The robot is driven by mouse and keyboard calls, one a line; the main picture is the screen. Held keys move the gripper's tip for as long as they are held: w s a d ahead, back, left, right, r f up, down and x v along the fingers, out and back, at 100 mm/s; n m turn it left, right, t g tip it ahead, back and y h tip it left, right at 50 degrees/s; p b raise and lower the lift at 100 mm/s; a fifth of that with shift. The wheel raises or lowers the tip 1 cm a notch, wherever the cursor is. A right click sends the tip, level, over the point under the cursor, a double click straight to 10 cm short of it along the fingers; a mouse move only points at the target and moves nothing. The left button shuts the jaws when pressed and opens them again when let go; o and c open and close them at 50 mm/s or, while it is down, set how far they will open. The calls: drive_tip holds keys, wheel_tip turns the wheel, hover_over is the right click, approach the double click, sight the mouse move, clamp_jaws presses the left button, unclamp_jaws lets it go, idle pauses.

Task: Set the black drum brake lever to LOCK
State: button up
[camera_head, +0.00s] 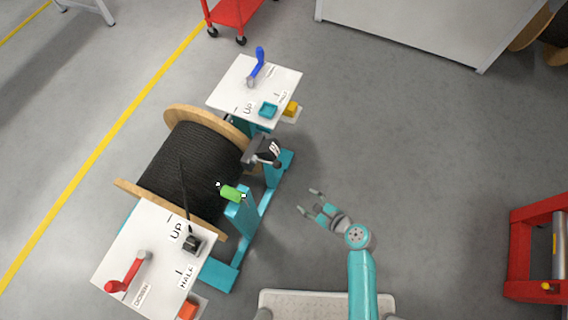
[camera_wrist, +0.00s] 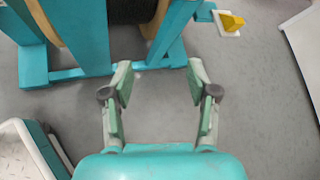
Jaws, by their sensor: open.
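The black drum (camera_head: 190,168) is a wooden-flanged reel of black cable in a teal stand, at left centre of the head view. A dark box (camera_head: 258,150) with a white-marked plate sits by the drum's right side, with a short arm ending in a black knob (camera_head: 277,164). It may be the brake lever; its label is too small to read. My gripper (camera_head: 310,202) is open and empty, below and to the right of the knob and apart from it. In the wrist view my gripper (camera_wrist: 160,75) has spread fingers over bare floor, with the stand's teal frame (camera_wrist: 90,72) beyond.
A white panel with a blue lever (camera_head: 259,63) stands above the drum; another with a red lever (camera_head: 126,275) stands below. A green piece (camera_head: 230,193) tops a teal post. A red frame (camera_head: 535,245) stands at right. Floor around my gripper is clear.

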sight(277, 165)
drive_tip(key=w+a+r+m+g+y, duration=0.1)
drive_tip(key=w+a+r+m+y, duration=0.25)
drive_tip(key=w, duration=0.45)
drive_tip(key=x, duration=1)
drive_tip(key=shift+a+f, duration=0.15)
clamp_jaws()
